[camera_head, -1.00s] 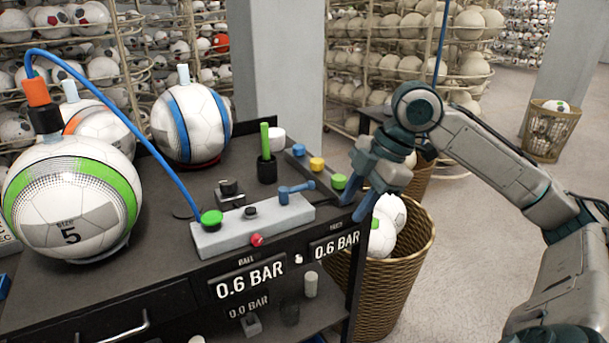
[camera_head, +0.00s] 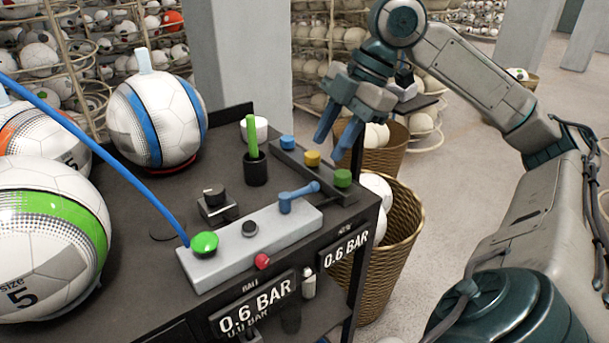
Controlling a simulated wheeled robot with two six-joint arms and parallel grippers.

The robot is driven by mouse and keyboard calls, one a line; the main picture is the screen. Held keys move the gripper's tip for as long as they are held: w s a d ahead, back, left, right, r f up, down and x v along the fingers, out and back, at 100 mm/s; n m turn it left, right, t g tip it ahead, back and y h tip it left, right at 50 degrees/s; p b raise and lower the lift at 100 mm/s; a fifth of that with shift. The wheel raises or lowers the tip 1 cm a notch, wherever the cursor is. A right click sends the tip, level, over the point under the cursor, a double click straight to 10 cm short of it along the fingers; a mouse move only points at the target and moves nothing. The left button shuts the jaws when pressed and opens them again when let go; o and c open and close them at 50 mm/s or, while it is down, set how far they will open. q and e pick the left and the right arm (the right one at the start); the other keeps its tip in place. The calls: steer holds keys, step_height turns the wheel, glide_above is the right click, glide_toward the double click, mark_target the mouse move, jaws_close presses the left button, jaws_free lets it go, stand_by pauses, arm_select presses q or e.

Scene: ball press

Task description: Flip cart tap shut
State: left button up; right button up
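The cart's tap is a blue lever (camera_head: 299,196) on the right end of a grey valve block (camera_head: 222,262), which sits at the front of the dark cart top (camera_head: 130,232). The lever points right, along the block. My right gripper (camera_head: 336,140) hangs above and to the right of the lever, apart from it, over the cart's right end. Its blue fingers are spread and nothing is between them. My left gripper is out of view.
A blue hose runs to the green cap (camera_head: 204,243) on the block. Blue, yellow and green knobs (camera_head: 313,158) stand on a bar behind the lever. Soccer balls (camera_head: 157,120) stand on the left. A wicker basket (camera_head: 395,250) stands right of the cart.

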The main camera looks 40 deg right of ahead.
mark_target(306, 188)
steer(key=x, duration=0.8)
steer(key=shift+a+f, duration=0.15)
steer(key=shift+f, duration=0.2)
steer(key=shift+w, duration=0.1)
jaws_close()
